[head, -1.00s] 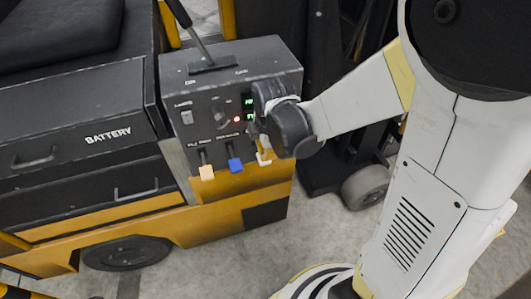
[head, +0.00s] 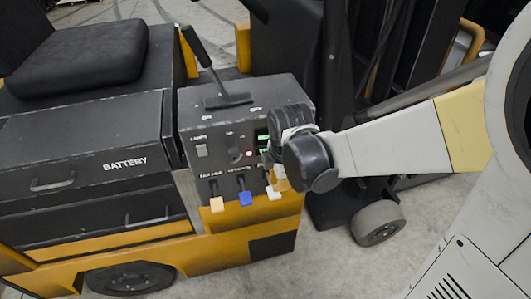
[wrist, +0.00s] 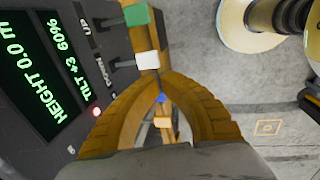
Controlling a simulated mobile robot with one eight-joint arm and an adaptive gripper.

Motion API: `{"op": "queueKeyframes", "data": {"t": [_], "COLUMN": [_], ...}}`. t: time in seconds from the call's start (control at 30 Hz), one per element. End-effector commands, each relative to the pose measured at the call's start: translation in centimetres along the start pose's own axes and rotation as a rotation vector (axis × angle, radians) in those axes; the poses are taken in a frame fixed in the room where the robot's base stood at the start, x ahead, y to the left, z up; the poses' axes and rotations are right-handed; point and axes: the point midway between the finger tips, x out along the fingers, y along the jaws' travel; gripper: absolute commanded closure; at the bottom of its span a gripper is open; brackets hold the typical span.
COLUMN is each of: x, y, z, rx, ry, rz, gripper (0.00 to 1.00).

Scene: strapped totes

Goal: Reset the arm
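My gripper (head: 278,181) is at the right side of the dark control panel (head: 222,128), its dark wrist covering part of the panel face. In the wrist view its two ribbed yellow-brown fingers (wrist: 163,76) arch together and appear to meet at the tips, with nothing clearly held. A white-knobbed lever (wrist: 147,60) lies just past the tips; I cannot tell whether they touch it. A blue knob (wrist: 161,97) and a tan knob (wrist: 163,122) show through the gap between the fingers. My pale arm reaches in from the right in the head view.
A green-knobbed lever (wrist: 137,14) and a lit display (wrist: 42,70) reading height 0.0 m and tilt +3 are beside the fingers. A tall lever (head: 203,55) stands on the panel top. The battery drawer cabinet (head: 80,155) is left. Floor (head: 335,255) is open at lower right.

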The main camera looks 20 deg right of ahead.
Motion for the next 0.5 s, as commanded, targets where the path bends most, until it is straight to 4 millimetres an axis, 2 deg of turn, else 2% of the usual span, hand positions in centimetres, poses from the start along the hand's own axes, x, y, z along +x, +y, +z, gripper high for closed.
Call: {"op": "queueKeyframes", "data": {"t": [0.33, 0.43, 0.5], "x": [-0.1, -1.0, -2.1], "y": [0.0, -0.3, -0.7], "z": [0.0, 0.2, 0.5], "rx": [0.011, 0.094, 0.215], "ry": [0.0, 0.003, 0.01], "rz": [0.003, 0.025, 0.057], "gripper": [1.0, 1.0, 1.0]}}
